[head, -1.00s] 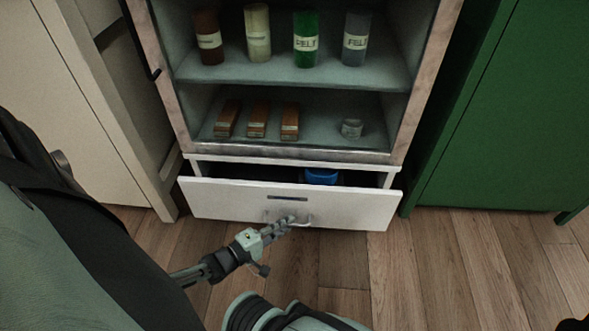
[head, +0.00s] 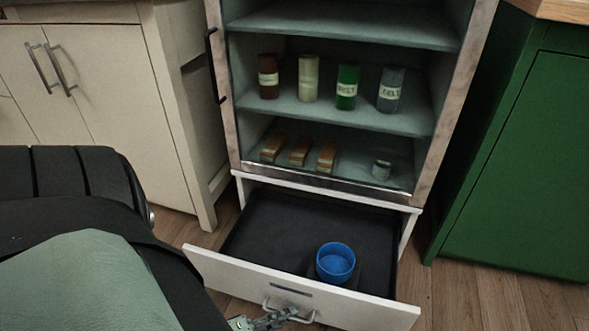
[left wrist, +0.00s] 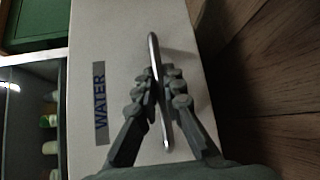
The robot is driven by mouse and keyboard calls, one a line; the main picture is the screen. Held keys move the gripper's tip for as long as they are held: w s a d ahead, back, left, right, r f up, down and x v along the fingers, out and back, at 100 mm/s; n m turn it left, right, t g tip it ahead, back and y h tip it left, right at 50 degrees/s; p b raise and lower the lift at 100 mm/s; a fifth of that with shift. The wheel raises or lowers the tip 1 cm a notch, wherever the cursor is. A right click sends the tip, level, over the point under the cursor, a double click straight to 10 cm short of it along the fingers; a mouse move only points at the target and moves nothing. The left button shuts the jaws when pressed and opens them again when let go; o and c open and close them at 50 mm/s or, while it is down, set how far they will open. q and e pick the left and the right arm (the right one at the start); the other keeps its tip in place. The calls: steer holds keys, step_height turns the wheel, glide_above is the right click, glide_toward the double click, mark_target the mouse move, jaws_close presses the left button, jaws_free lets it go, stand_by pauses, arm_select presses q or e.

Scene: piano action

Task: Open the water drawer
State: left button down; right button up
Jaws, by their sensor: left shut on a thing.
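The water drawer (head: 300,282) is the white drawer at the bottom of the cabinet. It is pulled well out, and its dark inside shows. A blue round container (head: 335,262) stands inside it, near the front panel. The front carries a label that reads WATER in the left wrist view (left wrist: 100,103) and a metal bar handle (left wrist: 153,52). My left gripper (head: 278,318) is at the handle, and in the left wrist view its fingers (left wrist: 160,88) are closed around the bar. My right gripper is not in view.
Above the drawer, open shelves hold several labelled cylinders (head: 347,87), wooden blocks (head: 300,151) and a small grey pot (head: 381,170). A cream cabinet (head: 110,90) stands left, a green one (head: 520,150) right. Bare wooden floor (head: 480,300) lies at the lower right.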

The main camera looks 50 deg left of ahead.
arm_select(q)
steer(key=shift+s+d, duration=0.5)
steer(key=shift+s, duration=0.35)
steer(key=c, duration=1.6)
jaws_free()
steer(key=shift+s, duration=0.1)
steer(key=v, duration=1.2)
steer(key=shift+r, duration=0.1)
